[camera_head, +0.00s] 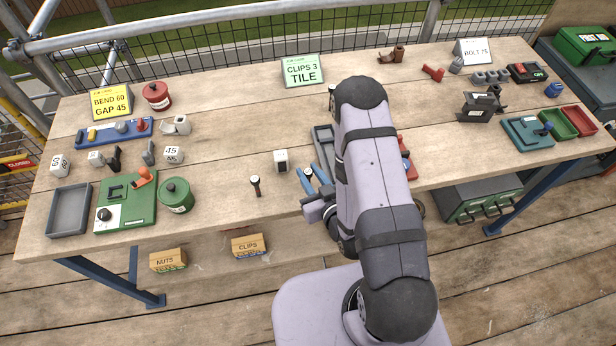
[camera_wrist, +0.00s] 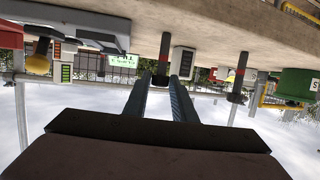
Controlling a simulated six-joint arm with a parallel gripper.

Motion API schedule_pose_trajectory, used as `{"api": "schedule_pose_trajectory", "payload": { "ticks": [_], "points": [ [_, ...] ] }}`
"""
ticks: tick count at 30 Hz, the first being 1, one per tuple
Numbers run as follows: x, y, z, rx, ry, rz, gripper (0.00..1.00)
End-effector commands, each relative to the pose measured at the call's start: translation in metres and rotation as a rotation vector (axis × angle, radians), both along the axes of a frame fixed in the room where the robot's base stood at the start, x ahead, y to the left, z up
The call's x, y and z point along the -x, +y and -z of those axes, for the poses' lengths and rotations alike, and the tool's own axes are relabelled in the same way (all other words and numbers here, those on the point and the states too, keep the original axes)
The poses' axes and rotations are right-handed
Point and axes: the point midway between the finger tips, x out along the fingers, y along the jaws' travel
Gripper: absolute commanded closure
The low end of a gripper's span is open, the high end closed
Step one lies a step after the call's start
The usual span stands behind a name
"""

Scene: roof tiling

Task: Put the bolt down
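A dark bolt with a red band shows in the wrist view (camera_wrist: 162,62), upright between my two fingertips. Its foot looks at or very near the table top (camera_head: 221,215). In the head view it is mostly hidden by my gripper (camera_head: 312,179), which is low over the front of the table. In the wrist view the fingers of my gripper (camera_wrist: 163,82) lie on both sides of the bolt, and whether they touch it is unclear. A second, similar bolt (camera_head: 256,186) stands apart to the left; it also shows in the wrist view (camera_wrist: 238,77).
A white box-shaped device (camera_head: 281,161) stands just left of my gripper. A grey tray (camera_head: 323,142) lies behind it, partly hidden by my arm. A green canister (camera_head: 176,195) and a green tool board (camera_head: 128,207) are further left. The table around the second bolt is clear.

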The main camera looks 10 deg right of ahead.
Motion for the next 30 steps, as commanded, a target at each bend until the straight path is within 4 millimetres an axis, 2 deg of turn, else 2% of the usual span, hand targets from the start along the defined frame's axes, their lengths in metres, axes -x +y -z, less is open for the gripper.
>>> {"api": "schedule_pose_trajectory", "payload": {
  "ticks": [5, 15, 25, 26, 28, 30],
  "points": [
    [-0.009, 0.002, 0.001, 0.001, -0.001, -0.003, 0.76],
    [-0.042, 0.009, 0.012, 0.001, 0.0, -0.001, 0.76],
    [-0.046, 0.009, 0.015, 0.0, 0.0, 0.0, 0.76],
    [-0.046, 0.009, 0.015, 0.0, 0.001, 0.0, 0.81],
    [-0.046, 0.009, 0.015, 0.0, 0.0, 0.0, 0.97],
    [-0.046, 0.009, 0.014, 0.0, 0.001, 0.0, 1.0]
  ]
}}
